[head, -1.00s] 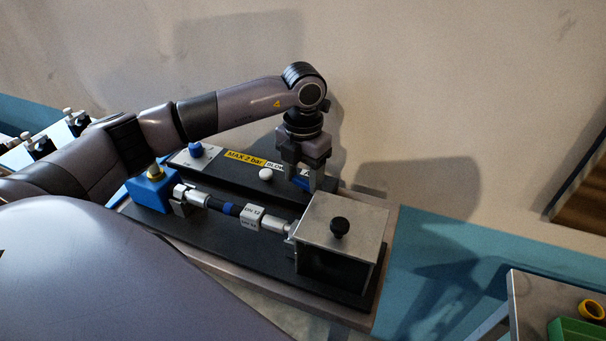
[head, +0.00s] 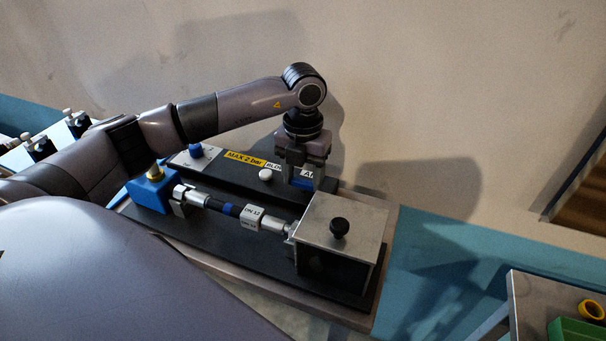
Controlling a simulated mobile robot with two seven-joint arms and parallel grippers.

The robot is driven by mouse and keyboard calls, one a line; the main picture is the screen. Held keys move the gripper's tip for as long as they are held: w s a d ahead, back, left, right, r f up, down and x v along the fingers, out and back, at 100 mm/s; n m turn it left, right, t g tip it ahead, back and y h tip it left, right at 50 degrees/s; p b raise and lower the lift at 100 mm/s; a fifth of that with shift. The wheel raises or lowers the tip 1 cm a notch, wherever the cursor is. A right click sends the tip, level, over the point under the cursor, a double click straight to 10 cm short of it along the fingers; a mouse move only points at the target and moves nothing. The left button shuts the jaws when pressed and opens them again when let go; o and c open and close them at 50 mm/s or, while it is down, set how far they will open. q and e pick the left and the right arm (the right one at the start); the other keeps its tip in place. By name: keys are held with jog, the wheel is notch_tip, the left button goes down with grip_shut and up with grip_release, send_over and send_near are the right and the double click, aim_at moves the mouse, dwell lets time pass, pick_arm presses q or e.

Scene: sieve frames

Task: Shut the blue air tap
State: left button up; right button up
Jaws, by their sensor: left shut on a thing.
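The blue air tap (head: 301,183) sits near the right end of the black rear panel, beside a partly covered white label (head: 309,175). Only a small blue part of it shows under my left gripper (head: 303,180). My left gripper points down from above and is shut on the blue tap. The fingers hide much of the tap, so its exact angle is hard to read. My right gripper is not in view.
A metal box with a black knob (head: 340,227) stands just right and in front. A horizontal tube assembly (head: 232,209), a white button (head: 265,174) and a blue block (head: 153,190) are to the left. A green tray (head: 577,331) is at lower right.

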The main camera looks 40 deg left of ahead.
aim_at(303, 181)
pick_arm(q)
jog(key=o, duration=1)
jog(key=shift+r, duration=0.1)
jog(key=shift+o, duration=0.2)
jog(key=shift+r+b, duration=0.45)
jog(key=shift+r, duration=3.15)
